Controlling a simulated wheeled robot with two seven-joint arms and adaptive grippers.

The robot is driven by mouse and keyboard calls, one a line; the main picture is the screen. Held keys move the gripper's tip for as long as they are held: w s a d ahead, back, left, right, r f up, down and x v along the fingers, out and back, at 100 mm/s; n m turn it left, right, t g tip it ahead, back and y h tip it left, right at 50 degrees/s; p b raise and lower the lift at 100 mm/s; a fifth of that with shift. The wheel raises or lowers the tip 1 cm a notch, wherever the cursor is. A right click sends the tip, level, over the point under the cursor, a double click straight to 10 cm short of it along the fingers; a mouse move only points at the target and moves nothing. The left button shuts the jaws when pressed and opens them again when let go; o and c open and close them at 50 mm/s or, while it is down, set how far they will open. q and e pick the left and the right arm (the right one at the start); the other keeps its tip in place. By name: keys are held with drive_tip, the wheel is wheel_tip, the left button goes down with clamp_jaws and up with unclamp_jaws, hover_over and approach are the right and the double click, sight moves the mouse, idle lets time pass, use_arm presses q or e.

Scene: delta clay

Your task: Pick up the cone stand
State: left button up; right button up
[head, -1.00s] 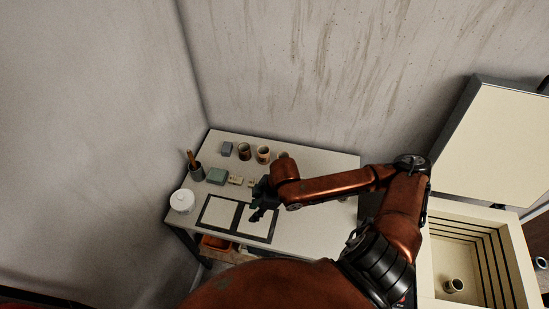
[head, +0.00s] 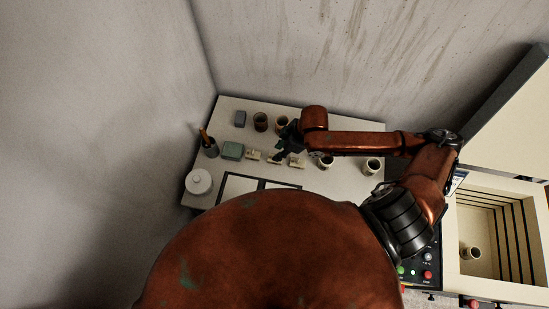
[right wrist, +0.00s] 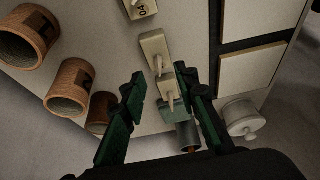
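Small cream cone stands sit in a row on the table: a left one (head: 253,155), a middle one (head: 273,158) and a right one (head: 297,162). My right gripper (head: 281,155) is over this row. In the right wrist view, the gripper (right wrist: 160,80) is open and empty, with its dark green fingers apart. One cone stand (right wrist: 171,97) shows between the fingers, a second (right wrist: 155,48) lies just past the tips, and a third (right wrist: 142,8), with dark marks, is at the top edge. I cannot tell whether the fingers touch any stand. My left gripper is not in view.
Brown cups (head: 260,121) stand behind the row, and pale-topped cups (head: 373,165) stand to its right. A green box (head: 232,151), a tool cup (head: 210,147) and a white lidded pot (head: 198,182) are at left. Black-framed panels (head: 240,187) lie in front.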

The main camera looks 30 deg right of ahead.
sight(276, 153)
drive_tip(key=x, duration=0.2)
drive_tip(key=shift+w+a+f, duration=0.15)
drive_tip(key=shift+w+f, duration=0.05)
drive_tip(key=shift+f, duration=0.1)
drive_tip(key=shift+a+f, duration=0.1)
drive_tip(key=shift+f, duration=0.2)
drive_tip(key=shift+w, duration=0.1)
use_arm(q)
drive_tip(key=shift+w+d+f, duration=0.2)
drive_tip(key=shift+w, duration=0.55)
use_arm(e)
clamp_jaws()
